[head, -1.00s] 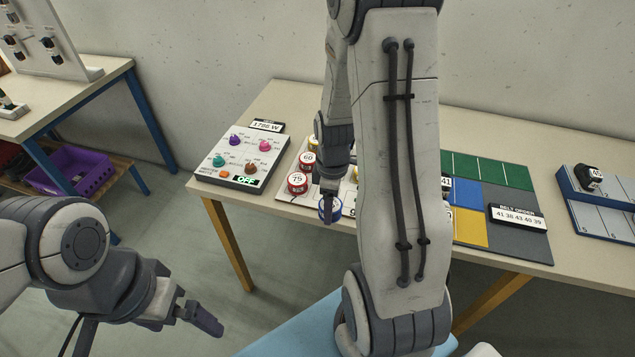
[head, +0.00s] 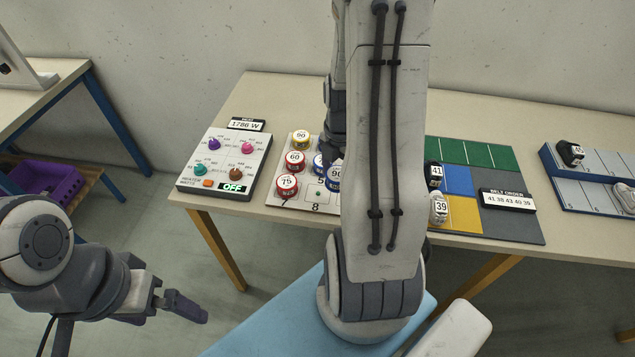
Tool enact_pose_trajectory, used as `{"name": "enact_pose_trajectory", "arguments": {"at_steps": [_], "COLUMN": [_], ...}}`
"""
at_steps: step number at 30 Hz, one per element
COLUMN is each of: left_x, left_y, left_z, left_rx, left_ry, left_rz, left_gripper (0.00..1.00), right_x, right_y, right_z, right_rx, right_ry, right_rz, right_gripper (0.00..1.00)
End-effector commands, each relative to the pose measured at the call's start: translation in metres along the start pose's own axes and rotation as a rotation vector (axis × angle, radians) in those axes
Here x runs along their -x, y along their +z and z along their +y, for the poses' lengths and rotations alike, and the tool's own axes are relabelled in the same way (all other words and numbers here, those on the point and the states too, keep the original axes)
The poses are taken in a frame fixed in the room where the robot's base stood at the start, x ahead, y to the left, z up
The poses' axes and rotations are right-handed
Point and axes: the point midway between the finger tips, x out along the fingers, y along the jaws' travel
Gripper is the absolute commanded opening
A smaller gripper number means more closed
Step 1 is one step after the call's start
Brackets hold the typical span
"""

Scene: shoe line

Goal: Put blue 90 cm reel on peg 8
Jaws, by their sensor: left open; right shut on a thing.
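A blue reel marked 90 (head: 333,183) is at the right part of the white peg board (head: 296,206), partly covered by my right arm. My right gripper (head: 334,158) is shut on it from above; I cannot tell how far the reel is off the board. The spot marked 8 (head: 315,208) at the board's front edge shows a small bare green-tipped peg (head: 318,193). A second blue reel (head: 319,164) sits just left of and behind the held one. My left gripper (head: 186,306) is open and empty, away from the table at lower left.
Red reels marked 60 (head: 294,161) and 79 (head: 286,186) and a yellow reel marked 90 (head: 301,139) stand on the board's left. A heater panel (head: 225,165) is left of it. My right arm hides the board's right side.

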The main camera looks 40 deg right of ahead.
Motion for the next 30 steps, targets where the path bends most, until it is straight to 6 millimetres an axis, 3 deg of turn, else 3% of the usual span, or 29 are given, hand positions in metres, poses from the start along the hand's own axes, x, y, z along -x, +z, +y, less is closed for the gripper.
{"name": "enact_pose_trajectory", "arguments": {"at_steps": [3, 9, 21, 30], "left_x": [0.006, 0.009, 0.016, 0.014], "left_y": [0.000, -0.001, -0.001, -0.001], "left_z": [0.000, 0.001, 0.001, 0.001], "left_rx": [0.000, 0.000, 0.000, 0.000], "left_ry": [0.000, 0.000, 0.000, 0.000], "left_rz": [0.000, 0.000, 0.000, 0.000], "left_gripper": [1.00, 1.00, 1.00, 1.00], "right_x": [-0.015, -0.031, -0.072, -0.074], "right_y": [-0.006, -0.009, -0.008, -0.008], "right_z": [0.026, 0.051, 0.054, 0.054], "right_rx": [0.005, 0.000, -0.004, -0.004], "right_ry": [-0.003, 0.000, -0.001, 0.001], "right_rz": [0.002, 0.000, 0.000, -0.001], "right_gripper": [0.15, 0.15, 0.15, 0.15]}}
